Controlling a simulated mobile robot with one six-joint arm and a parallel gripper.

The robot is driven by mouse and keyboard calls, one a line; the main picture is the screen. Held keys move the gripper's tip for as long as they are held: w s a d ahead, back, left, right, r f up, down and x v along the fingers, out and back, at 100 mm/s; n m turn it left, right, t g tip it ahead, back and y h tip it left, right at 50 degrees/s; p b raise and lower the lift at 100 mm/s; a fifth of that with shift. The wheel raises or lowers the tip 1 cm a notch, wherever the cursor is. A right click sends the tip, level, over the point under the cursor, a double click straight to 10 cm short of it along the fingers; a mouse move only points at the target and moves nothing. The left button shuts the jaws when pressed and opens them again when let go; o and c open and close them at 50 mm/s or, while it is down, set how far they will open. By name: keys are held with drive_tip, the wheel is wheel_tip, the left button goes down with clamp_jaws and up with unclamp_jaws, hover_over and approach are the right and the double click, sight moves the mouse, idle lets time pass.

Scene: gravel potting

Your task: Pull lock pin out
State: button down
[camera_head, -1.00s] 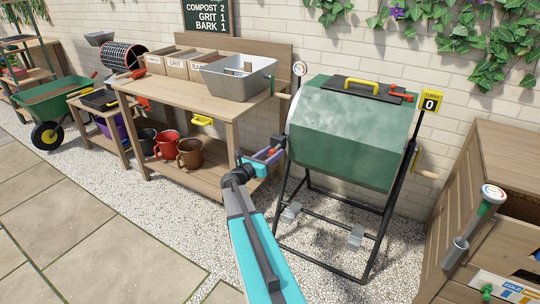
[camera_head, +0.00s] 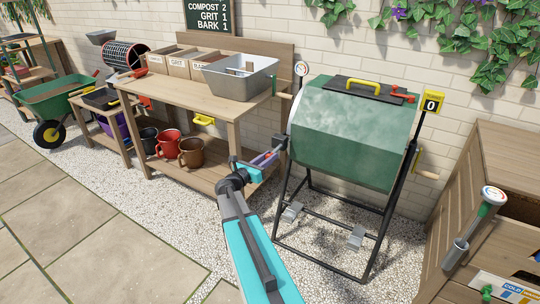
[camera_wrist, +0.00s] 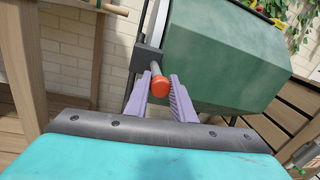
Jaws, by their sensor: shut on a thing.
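The lock pin (camera_wrist: 158,81) has a grey shaft and an orange-red knob. In the wrist view its shaft runs from a dark bracket (camera_wrist: 147,60) beside the green tumbler drum (camera_wrist: 225,50) towards me. My gripper (camera_wrist: 160,92) has its two lilac fingers on either side of the knob and is shut on it. In the head view my gripper (camera_head: 270,156) is at the left side of the drum (camera_head: 350,132), just below and left of the bracket (camera_head: 280,143). The pin is too small there to make out clearly. I cannot tell how deep the shaft sits in the bracket.
The drum hangs on a black frame (camera_head: 372,238) with grey pedals. A wooden bench (camera_head: 165,93) with a grey tub (camera_head: 240,80) stands to the left, mugs on its lower shelf. Gravel and paving in front are open.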

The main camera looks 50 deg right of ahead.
drive_tip(key=shift+s+a, duration=0.5)
drive_tip(key=shift+a, duration=0.1)
drive_tip(key=c, duration=1.5)
unclamp_jaws()
drive_tip(key=shift+w, duration=0.1)
drive_tip(key=shift+a, duration=0.1)
drive_tip(key=a, duration=0.4)
drive_tip(key=s+a, duration=0.1)
drive_tip(key=a, duration=0.8)
drive_tip(key=shift+s+a, duration=0.2)
drive_tip(key=shift+a, duration=0.1)
